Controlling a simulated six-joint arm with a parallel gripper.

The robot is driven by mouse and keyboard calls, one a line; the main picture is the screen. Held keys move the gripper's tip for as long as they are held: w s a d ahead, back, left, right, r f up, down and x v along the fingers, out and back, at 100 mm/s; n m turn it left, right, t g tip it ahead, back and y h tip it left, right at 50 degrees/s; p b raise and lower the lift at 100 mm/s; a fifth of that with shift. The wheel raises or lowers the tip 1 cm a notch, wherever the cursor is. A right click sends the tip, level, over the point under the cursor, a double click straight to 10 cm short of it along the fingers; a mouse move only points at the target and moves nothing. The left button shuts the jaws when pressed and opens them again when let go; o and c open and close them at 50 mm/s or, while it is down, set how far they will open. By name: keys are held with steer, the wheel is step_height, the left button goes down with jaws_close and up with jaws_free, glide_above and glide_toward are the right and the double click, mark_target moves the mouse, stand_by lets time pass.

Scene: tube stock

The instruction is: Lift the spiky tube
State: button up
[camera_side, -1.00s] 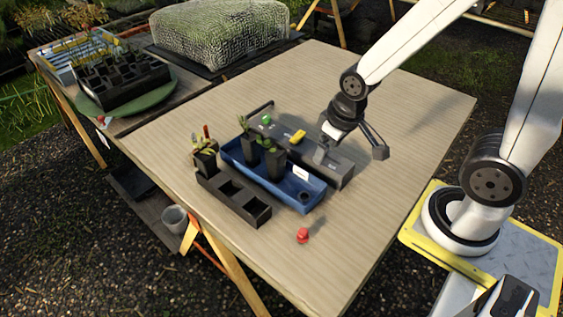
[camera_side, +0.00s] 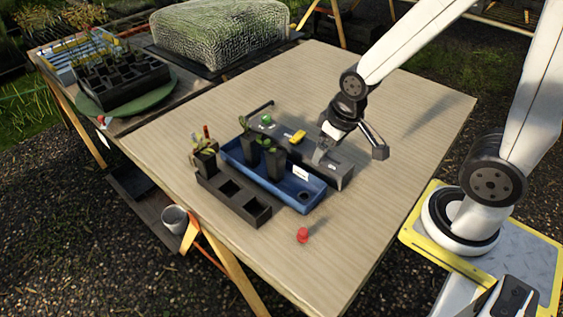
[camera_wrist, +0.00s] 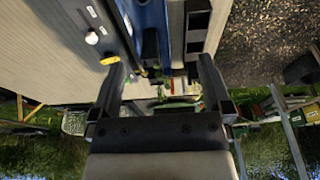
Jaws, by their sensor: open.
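Three dark plant tubes with leafy tops stand upright in the side view. One tube (camera_side: 250,147) is toward the far end of the blue tray (camera_side: 303,203). A second tube (camera_side: 275,165) is near the middle of that tray. A third tube (camera_side: 205,163) stands in the far end of the black rack (camera_side: 257,216). Leaf shapes are too small to tell which is spiky. My gripper (camera_side: 322,153) is open and empty over the grey box, to the right of the tubes and apart from them. It also shows open in the wrist view (camera_wrist: 160,68).
A grey box (camera_side: 343,178) with a green knob (camera_side: 266,120) and a yellow piece (camera_side: 298,136) lies along the blue tray. A red knob (camera_side: 302,235) is on the table (camera_side: 370,215). The table's right side is mostly clear.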

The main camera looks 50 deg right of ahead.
steer(key=n+g, duration=0.2)
steer(key=n, duration=1.5)
glide_above(251, 135)
steer(key=f, duration=0.7)
steer(key=shift+s+f, duration=0.35)
steer(key=shift+w+d+f+n+g, duration=0.1)
steer(key=shift+w+f+n+g, duration=0.25)
steer(key=shift+w+n, duration=0.15)
steer(key=shift+f, duration=0.1)
steer(key=shift+f, duration=1.2)
steer(key=shift+f, duration=0.1)
steer(key=shift+f, duration=2.5)
